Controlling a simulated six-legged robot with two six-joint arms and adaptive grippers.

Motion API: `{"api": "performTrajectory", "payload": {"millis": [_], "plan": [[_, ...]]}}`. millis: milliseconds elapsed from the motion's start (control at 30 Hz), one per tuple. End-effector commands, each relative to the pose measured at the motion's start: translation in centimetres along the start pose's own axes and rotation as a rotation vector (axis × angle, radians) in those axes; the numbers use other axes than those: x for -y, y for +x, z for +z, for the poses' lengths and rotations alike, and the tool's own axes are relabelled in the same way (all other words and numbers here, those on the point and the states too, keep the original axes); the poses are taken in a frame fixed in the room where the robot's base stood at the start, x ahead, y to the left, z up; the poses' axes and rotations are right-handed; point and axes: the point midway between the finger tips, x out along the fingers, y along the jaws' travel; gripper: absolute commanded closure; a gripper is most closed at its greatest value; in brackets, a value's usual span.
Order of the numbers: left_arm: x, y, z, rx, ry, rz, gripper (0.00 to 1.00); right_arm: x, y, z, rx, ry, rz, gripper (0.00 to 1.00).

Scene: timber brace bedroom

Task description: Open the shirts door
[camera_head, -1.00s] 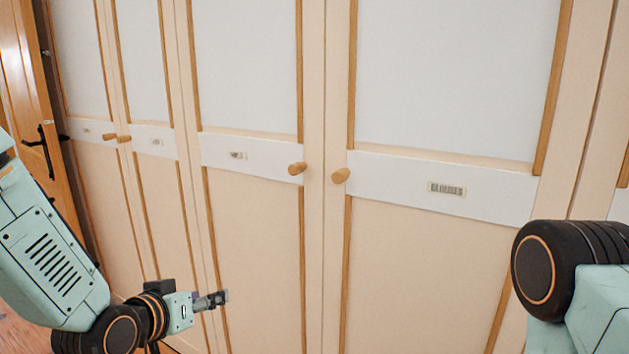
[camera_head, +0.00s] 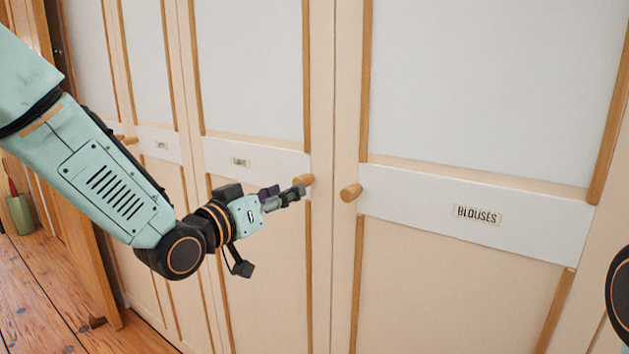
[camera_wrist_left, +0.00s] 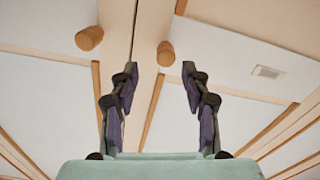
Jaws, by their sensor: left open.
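The wardrobe door left of the blouses door has a small label (camera_head: 240,161) too blurred to read, so I cannot confirm which door is the shirts door. Its round wooden knob (camera_head: 305,180) sits at its right edge. My left gripper (camera_head: 287,195) is open just in front of and slightly below this knob, partly overlapping it in the head view. In the left wrist view, the open fingers (camera_wrist_left: 160,75) show with a knob (camera_wrist_left: 166,53) beyond and between their tips. Contact cannot be told. The door looks closed. My right gripper is out of view.
The door to the right is labelled BLOUSES (camera_head: 478,215), with its knob (camera_head: 351,192) close beside the other knob. More closed wardrobe doors stand to the left. A green container (camera_head: 20,214) stands on the wooden floor (camera_head: 45,300) at far left.

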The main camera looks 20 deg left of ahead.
Motion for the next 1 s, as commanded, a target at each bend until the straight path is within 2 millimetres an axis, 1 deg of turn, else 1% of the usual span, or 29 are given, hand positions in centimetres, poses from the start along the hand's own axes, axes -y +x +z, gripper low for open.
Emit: {"api": "performTrajectory", "payload": {"millis": [67,167,400,533,700,933,967,1000], "plan": [[0.2,0.3,0.1,0.001,-0.003,-0.004,0.53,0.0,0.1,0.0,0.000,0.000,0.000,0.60],[0.2,1.3,0.2,0.002,0.000,-0.006,0.53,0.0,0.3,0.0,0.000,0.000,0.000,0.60],[0.2,5.0,0.2,0.002,-0.002,-0.004,0.53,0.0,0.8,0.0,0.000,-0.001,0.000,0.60],[0.2,6.4,0.1,0.002,-0.003,-0.003,0.53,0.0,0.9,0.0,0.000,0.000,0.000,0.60],[0.1,7.4,0.1,0.003,-0.005,-0.002,0.53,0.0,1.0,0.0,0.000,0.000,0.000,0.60],[0.1,7.6,0.1,0.003,-0.005,-0.002,0.53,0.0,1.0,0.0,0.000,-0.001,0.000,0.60],[0.1,7.6,0.1,0.003,-0.005,-0.002,0.54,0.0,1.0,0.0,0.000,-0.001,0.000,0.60],[0.1,7.6,0.1,0.003,-0.005,-0.002,0.57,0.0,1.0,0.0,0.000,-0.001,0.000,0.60]]}}
